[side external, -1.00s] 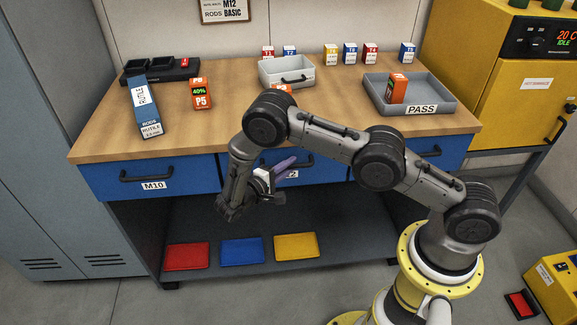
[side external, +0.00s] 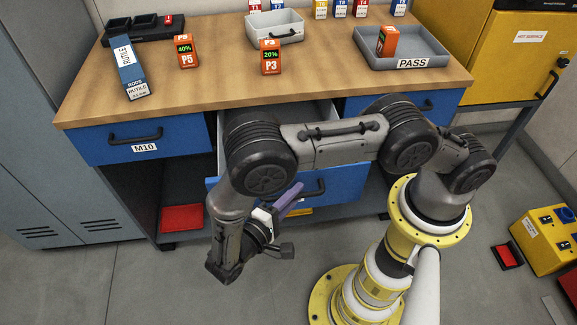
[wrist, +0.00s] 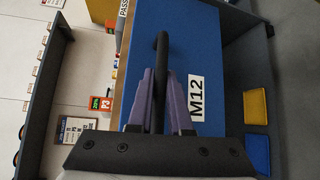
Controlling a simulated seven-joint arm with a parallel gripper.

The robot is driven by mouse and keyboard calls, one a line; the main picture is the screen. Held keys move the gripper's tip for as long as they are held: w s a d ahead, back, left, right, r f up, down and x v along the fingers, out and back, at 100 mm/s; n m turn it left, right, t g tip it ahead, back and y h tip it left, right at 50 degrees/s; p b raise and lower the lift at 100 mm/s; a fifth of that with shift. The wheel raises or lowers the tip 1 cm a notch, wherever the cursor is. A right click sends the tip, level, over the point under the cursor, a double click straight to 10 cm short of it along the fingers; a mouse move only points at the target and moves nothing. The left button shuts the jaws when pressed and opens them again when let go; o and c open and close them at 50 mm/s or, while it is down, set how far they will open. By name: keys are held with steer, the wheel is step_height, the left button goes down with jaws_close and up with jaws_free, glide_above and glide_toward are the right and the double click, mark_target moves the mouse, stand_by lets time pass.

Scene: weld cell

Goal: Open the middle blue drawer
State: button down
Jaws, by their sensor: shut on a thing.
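The middle blue drawer (side external: 345,184) is pulled out from the bench, and its grey inside shows behind my arm. Its front carries an M12 label (wrist: 197,99), seen in the wrist view beside the black bar handle (wrist: 163,48). My gripper (wrist: 162,85) has its purple fingers on both sides of this handle and is shut on it. In the side view my gripper (side external: 290,198) is at the drawer front, where my arm hides the left part of the front and much of the inside.
The left drawer (side external: 100,143), labelled M10, and the right blue drawer (side external: 430,103) are shut. Orange boxes P5 (side external: 185,51) and P3 (side external: 270,58) stand on the bench top. A grey PASS tray (side external: 440,63) is at right. The floor in front is clear at left.

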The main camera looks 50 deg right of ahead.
steer(key=shift+s+a, duration=1.9)
steer(key=shift+a, duration=0.05)
steer(key=c, duration=0.8)
jaws_free()
steer(key=shift+c, duration=0.2)
steer(key=a+r, duration=0.1)
steer(key=a, duration=0.6)
steer(key=shift+a, duration=0.2)
